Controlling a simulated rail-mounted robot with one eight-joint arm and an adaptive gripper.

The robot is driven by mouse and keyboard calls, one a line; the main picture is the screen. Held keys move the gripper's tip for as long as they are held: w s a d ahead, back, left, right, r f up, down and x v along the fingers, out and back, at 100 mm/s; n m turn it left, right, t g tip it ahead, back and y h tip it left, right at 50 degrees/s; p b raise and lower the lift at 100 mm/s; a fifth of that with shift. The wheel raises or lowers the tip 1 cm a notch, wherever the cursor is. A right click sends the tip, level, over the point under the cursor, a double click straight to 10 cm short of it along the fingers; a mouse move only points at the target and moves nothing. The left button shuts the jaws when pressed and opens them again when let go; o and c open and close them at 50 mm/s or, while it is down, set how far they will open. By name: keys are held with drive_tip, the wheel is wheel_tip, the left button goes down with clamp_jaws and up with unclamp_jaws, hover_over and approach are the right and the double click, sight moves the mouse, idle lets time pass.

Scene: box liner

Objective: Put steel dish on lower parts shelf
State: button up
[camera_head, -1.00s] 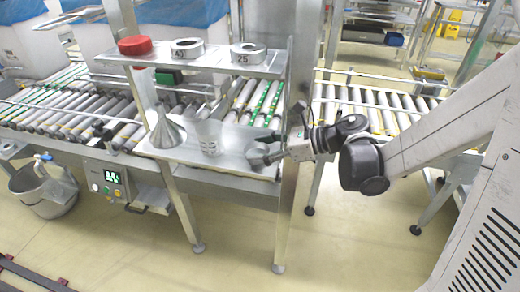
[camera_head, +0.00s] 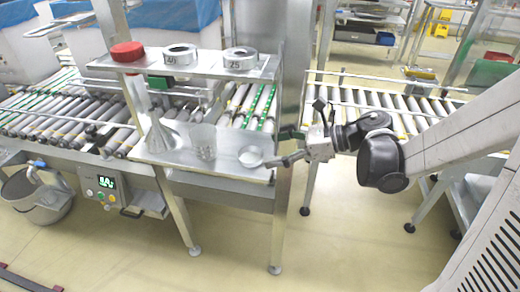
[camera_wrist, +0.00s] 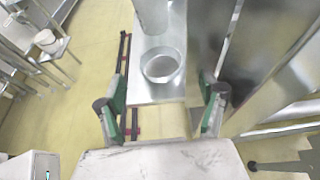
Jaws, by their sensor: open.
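The steel dish (camera_head: 250,157) sits on the right end of the lower parts shelf (camera_head: 225,169), right of a clear beaker (camera_head: 203,140). In the wrist view the dish (camera_wrist: 162,66) is a round, empty-looking metal dish near the end of the shelf (camera_wrist: 150,94). My gripper (camera_head: 285,152) is open and empty, just right of the dish and apart from it. In the wrist view the open fingers of my gripper (camera_wrist: 163,104) are spread on either side, nearer the camera than the dish.
A metal funnel (camera_head: 160,135) stands left of the beaker. The upper shelf (camera_head: 205,68) holds a red ring (camera_head: 128,51) and two steel rings (camera_head: 180,54), (camera_head: 244,58). A steel post (camera_head: 284,130) stands close to my gripper. Roller conveyors (camera_head: 400,105) run behind.

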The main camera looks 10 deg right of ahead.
drive_tip(key=v, duration=0.5)
drive_tip(key=shift+s+d+r, duration=0.15)
drive_tip(key=shift+d, duration=0.15)
